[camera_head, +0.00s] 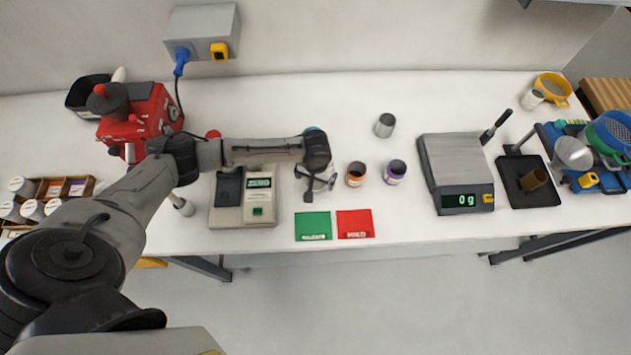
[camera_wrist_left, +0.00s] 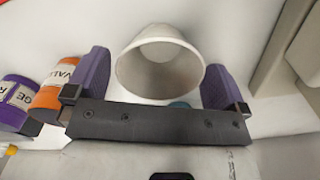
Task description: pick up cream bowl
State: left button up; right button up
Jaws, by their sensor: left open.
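The cream bowl (camera_wrist_left: 158,68) shows in the left wrist view with its round mouth towards the camera. My left gripper (camera_wrist_left: 155,85) is open, with one purple-padded finger on each side of the bowl. Gaps show between the pads and the bowl's wall, so it is not gripped. In the head view my left gripper (camera_head: 320,184) points down over the white table between the grey-beige scale and the small jars. There my gripper and wrist mostly hide the bowl. My right gripper is in neither view.
An orange-labelled jar (camera_head: 356,174) and a purple-labelled jar (camera_head: 395,172) stand close right of my gripper. The beige ZERO scale (camera_head: 246,215) is close left. Green (camera_head: 313,226) and red (camera_head: 355,223) cards lie in front. A metal cup (camera_head: 385,125) stands behind.

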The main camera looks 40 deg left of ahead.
pick_arm(q)
jog(key=shift+f, duration=1.4)
jog(key=shift+c, duration=0.5)
jog(key=c, duration=0.7)
